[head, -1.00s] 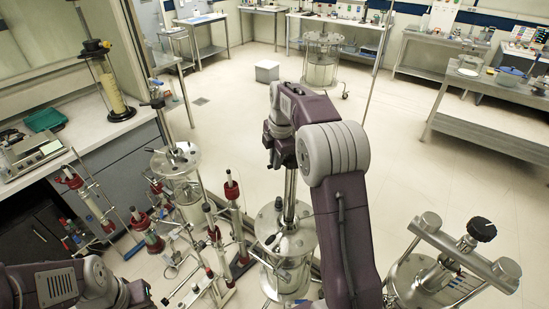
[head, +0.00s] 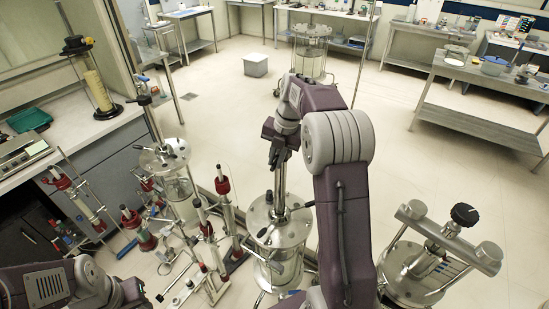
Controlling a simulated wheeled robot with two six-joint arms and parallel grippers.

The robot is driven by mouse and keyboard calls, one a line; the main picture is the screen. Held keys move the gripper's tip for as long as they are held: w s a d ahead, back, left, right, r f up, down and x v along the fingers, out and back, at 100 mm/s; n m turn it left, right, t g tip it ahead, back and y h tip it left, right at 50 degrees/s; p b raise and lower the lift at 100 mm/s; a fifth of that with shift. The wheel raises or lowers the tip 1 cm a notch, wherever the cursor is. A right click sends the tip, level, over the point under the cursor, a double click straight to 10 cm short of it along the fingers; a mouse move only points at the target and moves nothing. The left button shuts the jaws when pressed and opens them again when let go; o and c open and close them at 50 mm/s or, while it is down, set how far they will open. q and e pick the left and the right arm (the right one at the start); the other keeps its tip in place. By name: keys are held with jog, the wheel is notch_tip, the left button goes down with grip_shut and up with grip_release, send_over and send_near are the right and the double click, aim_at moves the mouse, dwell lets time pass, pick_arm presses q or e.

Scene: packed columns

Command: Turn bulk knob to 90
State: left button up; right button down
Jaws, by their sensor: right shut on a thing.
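A glass column with a round steel lid (head: 278,227) stands at centre, a thick metal rod rising from the lid. My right gripper (head: 277,158) reaches down over the rod's upper end and is shut on it. Any knob there is hidden by the gripper and wrist, and I see no dial marking. A black ribbed knob (head: 464,214) sits on the crossbar of the column (head: 415,262) at the right, with no gripper near it. My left gripper (head: 135,292) is low at the left edge of the floor area, partly cut off, and its jaws are unclear.
Another steel-lidded column (head: 164,155) and several red-clamped glass columns (head: 203,222) crowd the left, close to my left arm. A bench (head: 75,130) with a green tray (head: 30,119) is at far left. Open floor (head: 225,115) lies behind.

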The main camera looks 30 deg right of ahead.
jog(key=shift+s+f, duration=0.1)
jog(key=shift+s, duration=0.05)
dwell(0.4)
jog(key=c, duration=1.4)
grip_release()
jog(key=shift+c, duration=0.2)
notch_tip(320, 180, up, 9)
jog(key=s+d, duration=0.1)
jog(key=shift+s, duration=0.15)
